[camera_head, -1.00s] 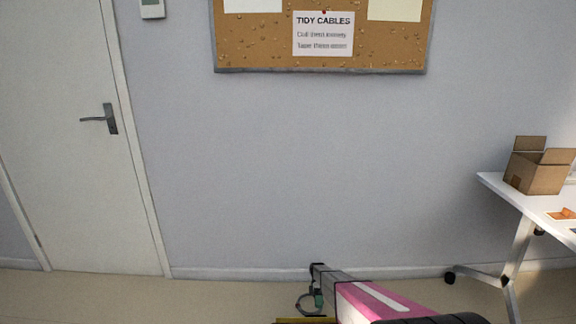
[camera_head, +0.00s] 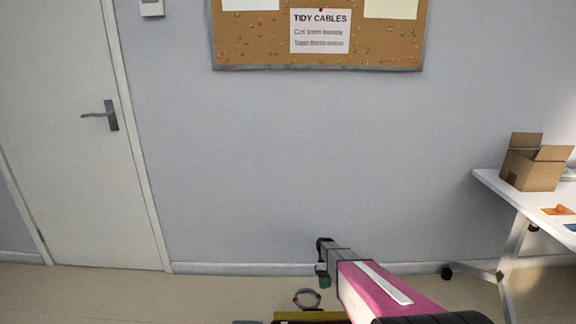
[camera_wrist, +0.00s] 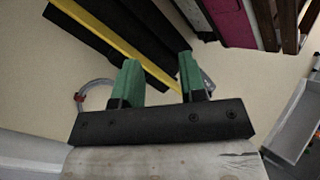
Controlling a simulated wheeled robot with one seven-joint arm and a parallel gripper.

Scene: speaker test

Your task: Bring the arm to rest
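My gripper (camera_head: 324,281) is at the end of my pink and black arm, low in the head view, in front of the wall. In the wrist view its two green fingers (camera_wrist: 159,64) stand apart with nothing held between them, so it is open. A grey ring-shaped loop (camera_head: 307,290), like a coiled cable, shows just below and left of the gripper in the head view. In the wrist view the loop (camera_wrist: 97,82), with a red piece on it, is partly hidden behind the left finger. I cannot tell what the loop rests on.
A white table (camera_head: 496,183) at the right bears an open cardboard box (camera_head: 531,174) and a small orange item (camera_head: 558,210). A shut door (camera_head: 75,170) is at the left. A cork board (camera_head: 385,47) hangs on the wall.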

